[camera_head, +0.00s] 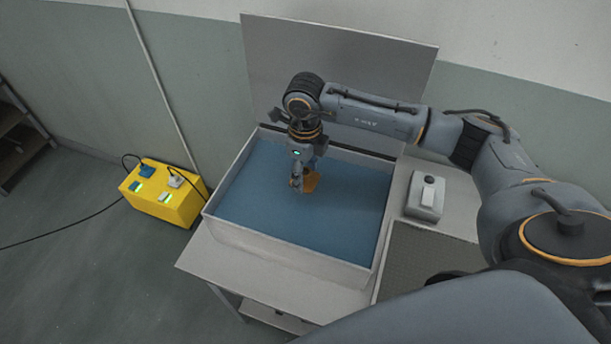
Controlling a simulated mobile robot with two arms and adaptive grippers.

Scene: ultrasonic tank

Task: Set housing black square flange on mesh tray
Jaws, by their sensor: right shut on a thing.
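My right gripper (297,184) points down into the open tank (233,226) of blue liquid, near its middle. It is shut on a small orange-brown part (312,182), seen just right of the fingers and partly hidden by them. This looks like the housing, but I cannot make out a black square flange on it. I cannot tell how deep it sits in the liquid. The mesh tray (420,258) is a grey, fine-textured surface right of the tank, partly hidden by my own arm in front. My left gripper is not in view.
A raised lid (345,70) stands behind the tank. A yellow box (165,195) with cables stands left of the tank. The tank walls surround my right gripper.

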